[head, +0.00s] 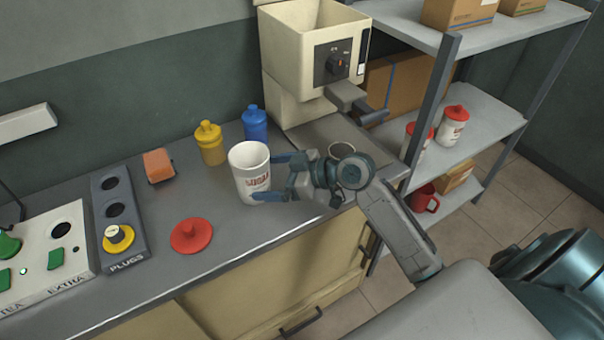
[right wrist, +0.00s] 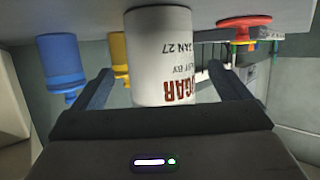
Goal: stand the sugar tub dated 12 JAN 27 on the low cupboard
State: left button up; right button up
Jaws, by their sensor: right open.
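A white sugar tub (head: 246,178) with no lid on it stands on the grey counter. In the right wrist view the tub (right wrist: 160,55) appears upside down, its red "SUGAR" lettering and "JAN 27" legible; I cannot make out the day. My right gripper (head: 262,178) is open, with its fingers on either side of the tub; I cannot tell whether they touch it. The gripper also shows in the right wrist view (right wrist: 160,75). A red lid (head: 191,235) lies on the counter in front of the tub. My left gripper is not in view. I cannot tell which surface is the low cupboard.
Yellow (head: 210,143) and blue (head: 255,124) bottles stand behind the tub. A cream press (head: 305,50) is at the back. An orange sponge (head: 158,165), plug strip (head: 118,220) and button panel (head: 45,255) lie left. Red-lidded tubs (head: 452,128) and a red mug (head: 424,199) are on the right shelves.

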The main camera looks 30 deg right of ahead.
jog(key=v, duration=0.6)
jog(key=shift+s+d+b, duration=0.1)
jog(key=shift+d+b, duration=0.05)
jog(key=shift+b, duration=0.2)
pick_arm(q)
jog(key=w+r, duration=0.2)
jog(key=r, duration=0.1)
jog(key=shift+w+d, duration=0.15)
pick_arm(e)
jog(key=shift+v, duration=1.05)
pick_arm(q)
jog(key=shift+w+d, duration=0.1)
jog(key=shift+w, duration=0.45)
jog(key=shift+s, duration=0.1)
